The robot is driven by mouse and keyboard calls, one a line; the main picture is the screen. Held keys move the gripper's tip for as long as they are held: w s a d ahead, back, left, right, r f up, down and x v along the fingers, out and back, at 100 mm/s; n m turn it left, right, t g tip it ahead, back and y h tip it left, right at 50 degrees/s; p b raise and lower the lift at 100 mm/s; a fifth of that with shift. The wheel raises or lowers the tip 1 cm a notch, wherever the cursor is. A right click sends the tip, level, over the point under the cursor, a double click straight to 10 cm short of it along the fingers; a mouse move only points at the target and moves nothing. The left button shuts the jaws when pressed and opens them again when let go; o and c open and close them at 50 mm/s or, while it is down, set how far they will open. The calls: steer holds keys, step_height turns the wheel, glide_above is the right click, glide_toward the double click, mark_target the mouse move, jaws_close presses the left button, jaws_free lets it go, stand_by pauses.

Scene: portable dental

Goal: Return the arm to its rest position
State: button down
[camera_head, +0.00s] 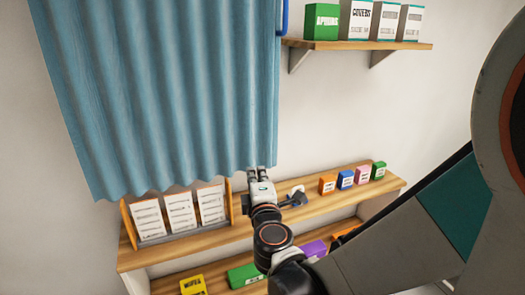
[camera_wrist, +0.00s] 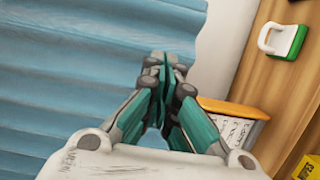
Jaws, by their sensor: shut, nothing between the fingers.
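My gripper (camera_head: 258,172) is at the end of my arm, in front of the lower right part of the blue curtain in the head view. In the wrist view my gripper (camera_wrist: 165,65) has its teal fingers brought together, with nothing between them. The arm reaches in from the right and is bent, with the gripper above the wooden shelf (camera_head: 160,258). The gap between the fingertips and the curtain cannot be judged.
The blue curtain (camera_head: 165,90) hangs at left. A rack of cards (camera_head: 180,212) and several small coloured boxes (camera_head: 345,180) stand on the wooden shelf. A higher shelf (camera_head: 355,45) carries a green box (camera_head: 322,22) and white boxes. A green-and-white item (camera_wrist: 283,41) shows in the wrist view.

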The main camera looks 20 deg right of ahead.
steer(key=s+d+f+m+g+b, duration=0.1)
steer(key=s+d+f+m+g, duration=0.15)
steer(key=s+m, duration=0.25)
steer(key=s+d+f+m+g, duration=0.1)
steer(key=s+f+m+g, duration=0.1)
steer(key=s+m+g, duration=0.3)
steer(key=s+a+f+m+g+y+b, duration=0.1)
steer(key=s+a+f+m+g+y, duration=0.2)
steer(key=s+a, duration=0.5)
steer(key=shift+s+a+f+m+y, duration=0.4)
steer(key=shift+s+m+y, duration=0.5)
steer(key=shift+s, duration=0.35)
steer(key=shift+d, duration=0.1)
